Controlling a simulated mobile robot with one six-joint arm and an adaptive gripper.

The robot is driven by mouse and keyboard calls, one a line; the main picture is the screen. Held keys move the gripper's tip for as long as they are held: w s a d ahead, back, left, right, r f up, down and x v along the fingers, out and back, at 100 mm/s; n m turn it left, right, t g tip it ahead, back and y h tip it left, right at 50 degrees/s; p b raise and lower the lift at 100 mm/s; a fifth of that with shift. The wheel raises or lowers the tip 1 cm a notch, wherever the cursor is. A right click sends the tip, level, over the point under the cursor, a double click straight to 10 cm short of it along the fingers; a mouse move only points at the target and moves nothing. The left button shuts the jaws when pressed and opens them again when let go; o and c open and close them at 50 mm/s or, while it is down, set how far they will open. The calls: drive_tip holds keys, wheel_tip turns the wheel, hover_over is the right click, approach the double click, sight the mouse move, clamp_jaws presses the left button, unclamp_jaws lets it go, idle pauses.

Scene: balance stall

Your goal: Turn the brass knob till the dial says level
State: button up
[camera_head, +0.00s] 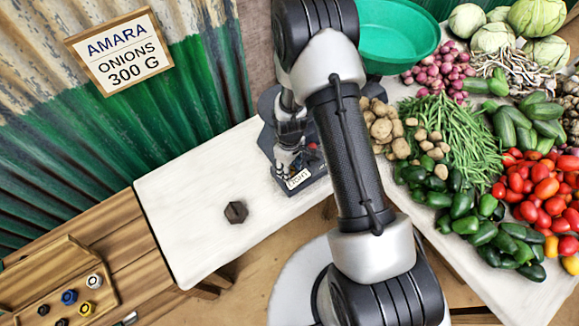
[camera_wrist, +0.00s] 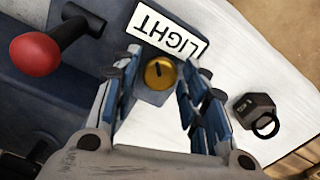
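The brass knob (camera_wrist: 160,73) is a round, gold-coloured disc with a dark slot, on the front of the dark blue balance base. In the wrist view it lies between the two fingers of my gripper (camera_wrist: 163,88). The fingers are open, with gaps visible on both sides of the knob. A white sign (camera_wrist: 167,28) beside the knob reads LIGHT, upside down in the wrist view. It also shows in the head view (camera_head: 298,179). In the head view my arm hides much of the balance (camera_head: 268,140), and the knob cannot be made out.
A red ball handle (camera_wrist: 35,54) sticks out from the balance. A dark hexagonal weight (camera_head: 236,212) with a ring stands on the white table (camera_head: 185,190). Smaller weights lie in a wooden box (camera_head: 68,262). Vegetables and a green basin (camera_head: 395,35) fill the right side.

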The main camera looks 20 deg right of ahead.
drive_tip(key=shift+o, duration=0.8)
wheel_tip(320, 180, up, 12)
drive_tip(key=shift+r, duration=0.1)
idle(0.4)
